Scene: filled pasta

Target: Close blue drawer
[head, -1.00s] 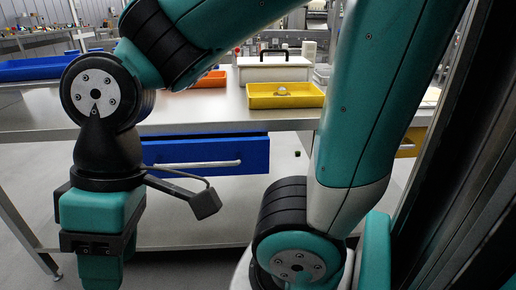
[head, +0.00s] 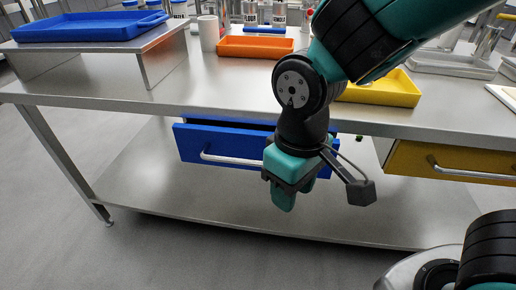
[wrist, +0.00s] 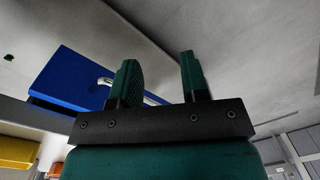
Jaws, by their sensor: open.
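The blue drawer (head: 222,146) hangs under the metal table and is pulled out, with a dark gap showing behind its top edge. A silver bar handle (head: 232,159) runs across its front. My gripper (head: 283,203) points down in front of the drawer's right part and hides some of it; the head view does not show whether they touch. In the wrist view, my gripper (wrist: 160,76) has its two green fingers apart with nothing between them. The blue drawer (wrist: 68,82) is at the left there, and its handle (wrist: 104,81) shows partly behind the left finger.
The metal table (head: 110,92) carries a blue tray (head: 85,27) on a raised stand, an orange tray (head: 255,47) and a yellow tray (head: 385,90). A yellow drawer (head: 450,160) is at the right under the tabletop. The lower shelf (head: 160,185) looks clear.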

